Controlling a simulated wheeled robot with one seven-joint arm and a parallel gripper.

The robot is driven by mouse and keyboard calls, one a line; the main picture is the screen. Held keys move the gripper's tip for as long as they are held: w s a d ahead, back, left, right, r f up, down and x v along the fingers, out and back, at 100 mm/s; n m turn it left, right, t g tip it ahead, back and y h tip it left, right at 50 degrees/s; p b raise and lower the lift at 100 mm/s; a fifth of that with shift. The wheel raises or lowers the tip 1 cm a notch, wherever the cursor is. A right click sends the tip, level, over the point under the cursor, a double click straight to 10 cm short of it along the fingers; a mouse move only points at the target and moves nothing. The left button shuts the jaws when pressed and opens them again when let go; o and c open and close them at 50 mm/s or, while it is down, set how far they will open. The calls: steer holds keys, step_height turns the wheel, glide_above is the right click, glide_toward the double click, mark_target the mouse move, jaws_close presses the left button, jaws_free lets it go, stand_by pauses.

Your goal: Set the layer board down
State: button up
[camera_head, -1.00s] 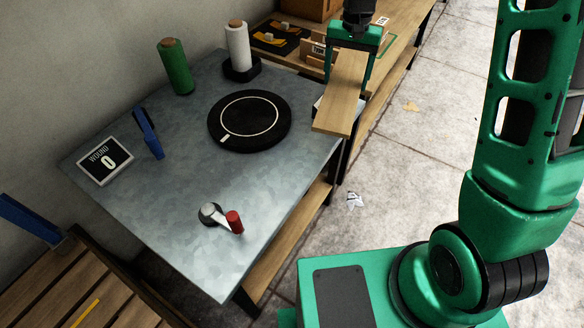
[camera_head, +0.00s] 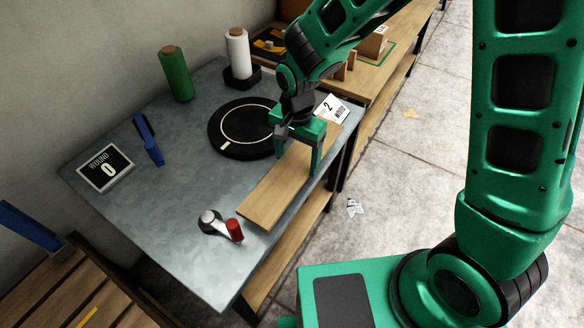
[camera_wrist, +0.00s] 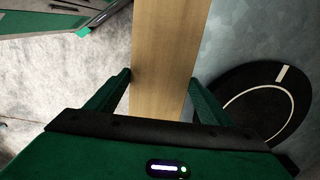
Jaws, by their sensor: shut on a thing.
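The layer board (camera_head: 270,193) is a long, flat, light wooden plank. It lies lengthwise over the right side of the grey metal table (camera_head: 150,215), between the black turntable and the table's right edge. My gripper (camera_head: 300,160) is shut on the board across its width. In the wrist view my gripper (camera_wrist: 160,90) has a finger on each side of the board (camera_wrist: 168,50). I cannot tell whether the board touches the tabletop or hovers just above it. My gripper and arm hide part of the turntable's right edge.
The black turntable (camera_head: 240,145) with a white ring is left of the board. A crank with a red handle (camera_head: 234,230) is close to the board's near end. Green (camera_head: 175,74) and white (camera_head: 239,54) spools stand at the back.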

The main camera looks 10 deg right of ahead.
mark_target(296, 163)
steer(key=shift+f, duration=2.15)
steer(key=o, duration=1.4)
steer(key=shift+c, duration=0.2)
step_height(296, 163, up, 12)
steer(key=shift+r, duration=0.1)
